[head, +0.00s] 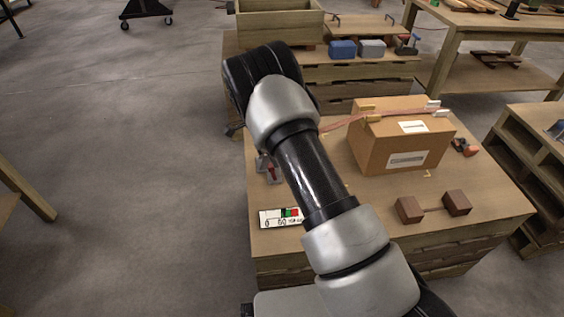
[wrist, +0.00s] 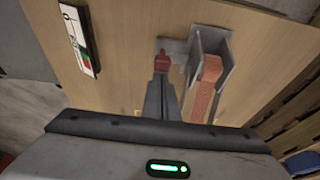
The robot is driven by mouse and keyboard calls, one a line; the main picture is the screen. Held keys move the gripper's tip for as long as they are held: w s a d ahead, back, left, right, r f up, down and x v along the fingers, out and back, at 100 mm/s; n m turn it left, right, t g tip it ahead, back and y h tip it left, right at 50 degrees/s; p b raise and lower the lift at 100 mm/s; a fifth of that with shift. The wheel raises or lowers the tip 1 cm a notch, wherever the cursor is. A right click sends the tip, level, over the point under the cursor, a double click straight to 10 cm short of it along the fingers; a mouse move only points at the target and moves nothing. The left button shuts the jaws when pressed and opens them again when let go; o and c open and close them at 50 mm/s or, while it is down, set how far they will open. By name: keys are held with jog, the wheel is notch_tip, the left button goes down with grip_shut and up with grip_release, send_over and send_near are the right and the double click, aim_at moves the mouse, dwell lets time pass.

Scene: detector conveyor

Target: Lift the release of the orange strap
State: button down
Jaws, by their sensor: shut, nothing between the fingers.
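The orange strap (head: 340,122) runs from the cardboard box toward the left side of the wooden table in the head view. In the wrist view the strap (wrist: 205,92) passes into a grey metal buckle (wrist: 212,45) with upright side plates. A red-tipped release (wrist: 162,62) sits beside the buckle on its left; red also shows by the grey fitting in the head view (head: 271,171). My gripper (wrist: 163,80) is shut and empty, its fingertips right at the red tip. I cannot tell whether they touch. In the head view my arm hides most of the gripper.
A cardboard box (head: 405,150) stands on the table's far right part. Two brown blocks (head: 411,209) joined by a bar lie at the front right. A white card with red and green marks (head: 281,217) lies at the left, also in the wrist view (wrist: 79,40).

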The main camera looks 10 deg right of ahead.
jog(key=shift+a, duration=0.3)
jog(key=shift+r, duration=0.15)
jog(key=shift+r+p, duration=0.4)
jog(key=shift+r, duration=0.25)
jog(key=d+r, duration=0.2)
jog(key=d, duration=0.2)
jog(key=a+r+p, duration=0.2)
jog(key=a+r, duration=0.5)
jog(key=shift+a, duration=0.15)
